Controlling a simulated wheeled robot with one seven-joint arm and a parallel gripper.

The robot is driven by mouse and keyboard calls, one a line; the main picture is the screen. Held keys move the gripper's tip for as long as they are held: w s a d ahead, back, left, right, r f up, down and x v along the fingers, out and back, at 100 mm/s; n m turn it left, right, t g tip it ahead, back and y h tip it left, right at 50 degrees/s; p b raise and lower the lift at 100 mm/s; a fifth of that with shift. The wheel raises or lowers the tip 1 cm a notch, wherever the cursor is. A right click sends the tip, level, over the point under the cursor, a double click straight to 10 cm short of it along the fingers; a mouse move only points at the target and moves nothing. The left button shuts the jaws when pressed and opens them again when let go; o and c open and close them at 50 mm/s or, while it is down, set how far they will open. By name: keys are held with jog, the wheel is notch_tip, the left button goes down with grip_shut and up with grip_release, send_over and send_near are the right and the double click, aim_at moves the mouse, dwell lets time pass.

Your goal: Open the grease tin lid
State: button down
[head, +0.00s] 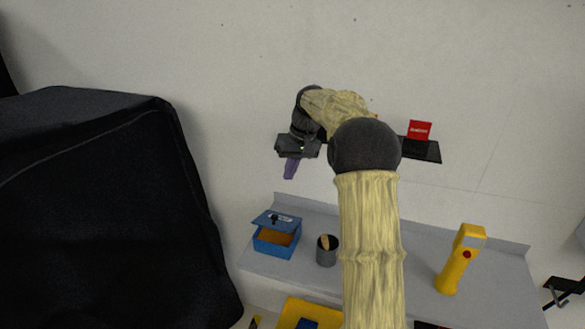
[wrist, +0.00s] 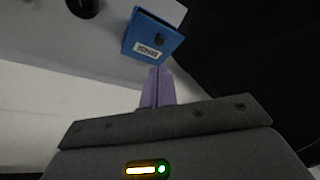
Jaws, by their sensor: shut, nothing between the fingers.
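The blue grease tin (head: 289,249) stands on the grey shelf, left of centre in the head view. Its blue lid (head: 262,220) is tilted up, and the orange inside shows below it. A dark knob and a white label are on the lid. In the wrist view the lid (wrist: 136,40) shows beyond the fingertips. My gripper (head: 290,176) is above the tin, apart from it, with its purple fingers together and empty. The fingers also show in the wrist view (wrist: 157,72).
A dark grey cup (head: 327,257) with a brown item inside stands right of the tin. A yellow tool (head: 457,264) stands farther right. A narrow black wall ledge (head: 427,152) holds a red box (head: 420,130). A black-covered cart (head: 100,200) fills the left.

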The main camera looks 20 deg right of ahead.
jog(key=s+a+f+h, duration=0.1)
jog(key=s+a+f, duration=0.1)
jog(key=s, duration=0.7)
jog(key=s+a+f+t+h, duration=0.1)
jog(key=s+a+f, duration=0.2)
jog(key=s, duration=0.7)
jog(key=s+a+f, duration=0.3)
jog(key=s+f, duration=0.1)
jog(key=s, duration=0.6)
jog(key=shift+a+f+m+t+h, duration=0.2)
jog(key=shift+m+t+h, duration=0.1)
jog(key=shift+t+h, duration=0.1)
jog(key=shift+s+d, duration=0.1)
